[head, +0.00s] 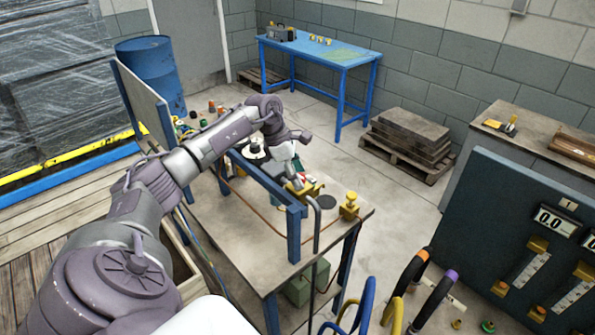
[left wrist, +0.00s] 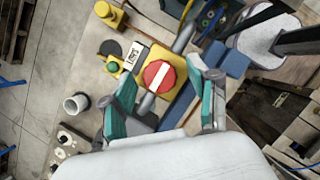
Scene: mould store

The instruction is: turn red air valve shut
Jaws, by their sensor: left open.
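The red air valve (left wrist: 158,76) is a round red knob with a white bar across it, on a yellow body (left wrist: 160,56). In the head view, the valve's yellow body (head: 314,189) shows in part on the workbench (head: 345,208), with my gripper in front of it. My left gripper (left wrist: 163,82) is open, with one teal finger on each side of the knob in the left wrist view. I cannot tell whether the fingers touch it. In the head view, the left gripper (head: 290,170) reaches down over the bench. My right gripper is not in view.
A blue frame bar (head: 270,182) runs across the bench beside the arm. A yellow fitting (head: 349,206) stands at the bench's right. A dark gauge panel (head: 520,240) and looped hoses (head: 410,285) are at front right. A blue table (head: 325,50) is behind.

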